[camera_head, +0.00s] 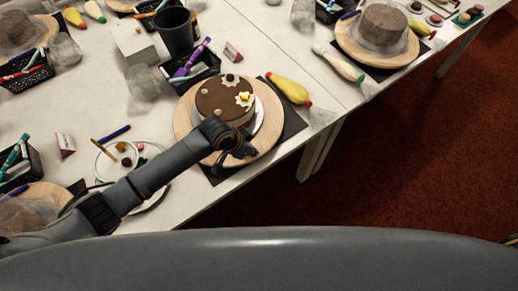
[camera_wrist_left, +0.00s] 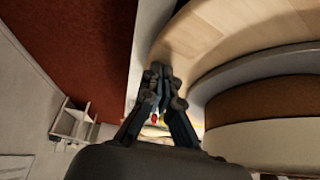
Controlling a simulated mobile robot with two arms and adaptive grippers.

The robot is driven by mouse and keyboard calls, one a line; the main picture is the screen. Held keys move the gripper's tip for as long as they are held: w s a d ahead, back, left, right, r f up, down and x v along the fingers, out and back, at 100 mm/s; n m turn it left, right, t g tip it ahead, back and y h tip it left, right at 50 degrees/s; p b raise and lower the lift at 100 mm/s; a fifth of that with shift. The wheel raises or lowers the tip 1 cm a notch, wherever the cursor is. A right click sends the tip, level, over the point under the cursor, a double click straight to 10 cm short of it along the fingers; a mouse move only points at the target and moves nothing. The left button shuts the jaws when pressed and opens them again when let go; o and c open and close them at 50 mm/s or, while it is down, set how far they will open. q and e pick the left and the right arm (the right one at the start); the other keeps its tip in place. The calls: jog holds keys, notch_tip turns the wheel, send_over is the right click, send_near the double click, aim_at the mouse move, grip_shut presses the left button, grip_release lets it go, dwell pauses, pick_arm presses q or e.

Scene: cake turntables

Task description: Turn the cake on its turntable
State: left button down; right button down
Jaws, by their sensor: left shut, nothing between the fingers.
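The cake (camera_head: 222,97) is round, with a brown top, pale decorations and a yellow flower. It sits on a white plate on the round wooden turntable (camera_head: 184,120), which stands on a dark mat near the table's front edge. My left gripper (camera_head: 238,156) is shut and empty at the near side of the cake, over the turntable. In the left wrist view, the shut fingers (camera_wrist_left: 160,78) are beside the turntable's wooden disc (camera_wrist_left: 225,30) and the cake's side (camera_wrist_left: 270,138). I cannot tell whether they touch either. My right gripper is not in view.
A black basket of pens (camera_head: 192,70) and a dark cup (camera_head: 175,32) stand behind the cake. A yellow piping bag (camera_head: 288,90) lies to its right. Another cake (camera_head: 382,27) stands at upper right.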

aim_at(271, 142)
pick_arm(q)
jog(key=w+d, duration=0.1)
jog(key=w+d+b, duration=0.1)
jog(key=d, duration=0.1)
jog(key=w+d, duration=0.1)
jog(key=d, duration=0.1)
jog(key=shift+w+b, duration=0.35)
jog(key=shift+b, duration=0.05)
jog(key=shift+r, duration=0.1)
notch_tip(271, 142, up, 3)
jog(key=p, duration=0.3)
jog(key=shift+f, duration=0.2)
